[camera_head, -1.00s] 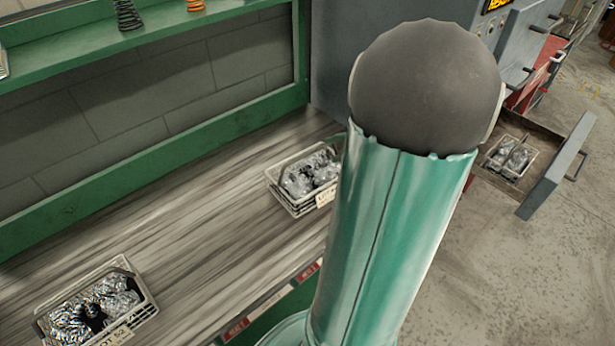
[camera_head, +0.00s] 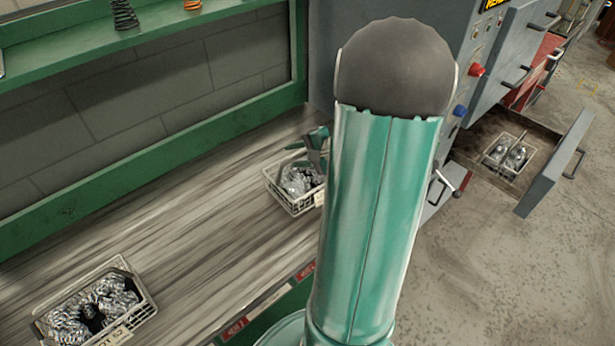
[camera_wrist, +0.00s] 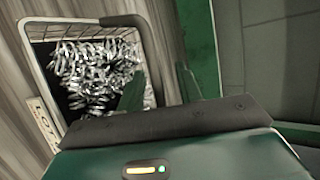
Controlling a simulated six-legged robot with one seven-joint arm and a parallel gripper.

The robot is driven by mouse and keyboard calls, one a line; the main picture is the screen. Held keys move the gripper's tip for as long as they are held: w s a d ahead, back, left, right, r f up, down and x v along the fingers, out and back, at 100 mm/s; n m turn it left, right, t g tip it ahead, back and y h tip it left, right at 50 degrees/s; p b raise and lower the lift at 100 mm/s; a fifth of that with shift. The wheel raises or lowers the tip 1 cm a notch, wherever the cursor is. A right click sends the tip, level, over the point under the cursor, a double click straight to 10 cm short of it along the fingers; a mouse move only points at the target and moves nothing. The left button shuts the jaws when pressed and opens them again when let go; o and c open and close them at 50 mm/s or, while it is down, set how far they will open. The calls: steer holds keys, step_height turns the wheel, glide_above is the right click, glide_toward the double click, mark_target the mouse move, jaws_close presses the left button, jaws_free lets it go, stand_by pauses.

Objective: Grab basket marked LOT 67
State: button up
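A white wire basket (camera_head: 296,207) filled with shiny metal coils stands on the bench, left of my arm in the head view. It fills the left of the wrist view (camera_wrist: 28,62), with a dark handle bar along its top edge. Its tag (camera_wrist: 44,124) begins with "LOT"; I cannot read the number. My gripper (camera_wrist: 158,80) is at this basket, partly hidden by my arm in the head view (camera_head: 317,150). Its two green fingers are apart, one over the basket and one outside, with the rim seen between them. I cannot tell whether they touch it.
A third basket (camera_head: 520,166) sits in an open drawer (camera_head: 535,202) at the right. A green shelf (camera_head: 70,52) with springs is above the bench. The bench between the two baskets is clear.

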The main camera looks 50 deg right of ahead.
jaws_close()
steer(key=shift+r, duration=0.1)
stand_by(1.2)
